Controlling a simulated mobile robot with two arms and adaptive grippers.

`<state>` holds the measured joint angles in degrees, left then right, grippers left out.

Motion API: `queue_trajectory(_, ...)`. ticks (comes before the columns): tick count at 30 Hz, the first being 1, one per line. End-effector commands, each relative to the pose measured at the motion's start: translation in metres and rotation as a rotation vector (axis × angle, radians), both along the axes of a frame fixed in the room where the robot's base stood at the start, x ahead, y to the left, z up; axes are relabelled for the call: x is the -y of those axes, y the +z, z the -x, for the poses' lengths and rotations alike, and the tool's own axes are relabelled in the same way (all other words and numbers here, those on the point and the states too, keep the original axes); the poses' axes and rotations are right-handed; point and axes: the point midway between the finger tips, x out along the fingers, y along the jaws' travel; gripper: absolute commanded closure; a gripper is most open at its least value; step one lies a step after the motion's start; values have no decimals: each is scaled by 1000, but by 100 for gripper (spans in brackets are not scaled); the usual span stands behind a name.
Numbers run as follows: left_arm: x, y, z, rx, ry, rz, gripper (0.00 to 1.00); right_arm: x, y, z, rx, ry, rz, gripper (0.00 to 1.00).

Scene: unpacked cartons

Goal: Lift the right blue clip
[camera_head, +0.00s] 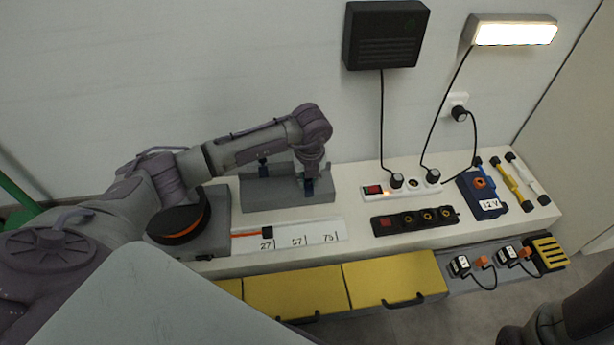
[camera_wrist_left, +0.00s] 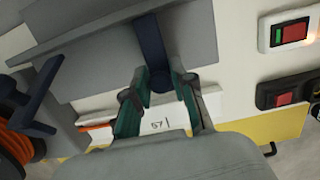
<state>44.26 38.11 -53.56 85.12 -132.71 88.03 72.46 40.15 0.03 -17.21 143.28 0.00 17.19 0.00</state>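The right blue clip (camera_wrist_left: 153,50) is dark blue and stands at the grey holder (camera_head: 262,200). In the left wrist view it reaches down between the two green fingers of my left gripper (camera_wrist_left: 160,86). The fingers stand apart on either side of it, and I cannot make out firm contact. In the head view my left gripper (camera_head: 309,182) points down at the holder's right part and mostly hides this clip. The left blue clip (camera_wrist_left: 38,104) is at the holder's other end, clear of the fingers.
A black and orange reel (camera_head: 180,222) stands left of the holder. A white strip marked 27, 57, 75 (camera_head: 318,236) lies in front. Power strips (camera_head: 415,219), cables and a blue 12 V box (camera_head: 483,190) are to the right. Yellow drawers (camera_head: 300,292) are below.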

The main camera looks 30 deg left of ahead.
Motion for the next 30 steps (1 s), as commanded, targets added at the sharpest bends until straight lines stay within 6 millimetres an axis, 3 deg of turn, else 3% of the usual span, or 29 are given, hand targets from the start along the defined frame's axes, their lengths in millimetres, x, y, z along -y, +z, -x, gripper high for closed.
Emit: queue_trajectory(30,-12,29,-16,8,3,-2,100,0,20,-1,-3,0,0,53)
